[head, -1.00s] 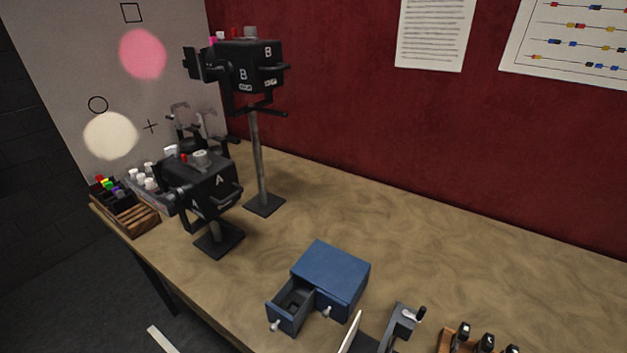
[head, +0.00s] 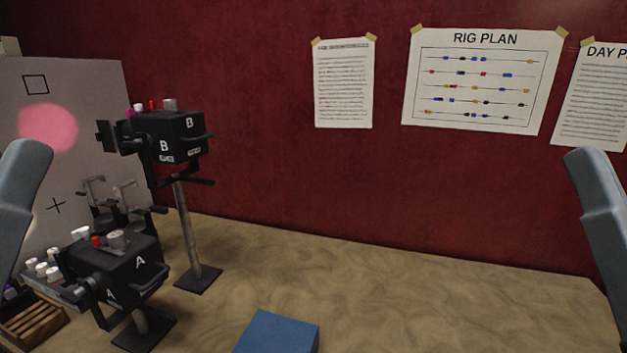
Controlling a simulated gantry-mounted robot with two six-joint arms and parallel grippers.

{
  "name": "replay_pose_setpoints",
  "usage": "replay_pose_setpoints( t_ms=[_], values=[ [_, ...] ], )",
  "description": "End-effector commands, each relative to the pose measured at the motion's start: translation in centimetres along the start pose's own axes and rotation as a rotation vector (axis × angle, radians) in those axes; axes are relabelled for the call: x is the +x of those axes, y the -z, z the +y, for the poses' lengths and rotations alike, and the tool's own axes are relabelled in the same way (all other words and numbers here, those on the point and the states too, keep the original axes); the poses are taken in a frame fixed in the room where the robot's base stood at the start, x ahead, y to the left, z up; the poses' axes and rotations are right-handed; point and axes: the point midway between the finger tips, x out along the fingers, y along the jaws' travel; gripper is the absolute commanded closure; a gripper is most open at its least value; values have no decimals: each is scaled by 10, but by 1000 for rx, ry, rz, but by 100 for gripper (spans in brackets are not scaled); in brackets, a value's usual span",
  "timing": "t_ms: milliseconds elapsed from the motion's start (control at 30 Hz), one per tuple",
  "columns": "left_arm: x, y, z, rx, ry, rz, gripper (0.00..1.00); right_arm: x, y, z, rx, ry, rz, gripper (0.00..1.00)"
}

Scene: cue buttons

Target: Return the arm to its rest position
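Grey links of my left arm (head: 20,205) and my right arm (head: 605,215) stand upright at the two edges of the head view. Neither gripper shows in the head view, so I cannot see their fingers or what they hold. A black lamp-like unit marked A (head: 120,270) stands on a short post at the lower left. A taller black unit marked B (head: 172,138) stands behind it on a long post. Each has small knobs or buttons on top.
The table (head: 400,300) is clear in the middle and right. A blue box (head: 278,335) is cut off at the bottom edge. A wooden crate (head: 32,325) is at the lower left. A pink light spot (head: 48,128) shows on the grey board. Papers hang on the red wall (head: 260,80).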

Motion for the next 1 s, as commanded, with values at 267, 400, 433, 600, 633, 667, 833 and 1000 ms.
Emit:
replay_pose_setpoints(
  t_ms=[267, 400, 433, 600, 633, 667, 833, 1000],
  values=[
    [79, 67, 10, 220, 16, -9, 49, 78, 73, 0, 0, 0, 2, 50],
    [128, 110, 18, 219, 16, -10, 49, 127, 117, 0, 0, 0, 0, 50],
    [139, 120, 20, 218, 16, -10, 49, 138, 127, 0, 0, 0, 0, 50],
    [201, 174, 31, 217, 16, -11, 49, 199, 183, 1, 0, 0, 0, 50],
    [212, 184, 33, 217, 16, -11, 49, 210, 193, 1, 0, 0, 0, 50],
    [223, 193, 35, 217, 16, -11, 49, 220, 203, 1, 0, 0, 0, 50],
    [267, 232, 42, 217, 16, -12, 49, 264, 243, 1, 0, 0, 0, 50],
    [280, 243, 45, 217, 16, -12, 49, 277, 255, 1, 0, 0, 0, 50]
  ],
)
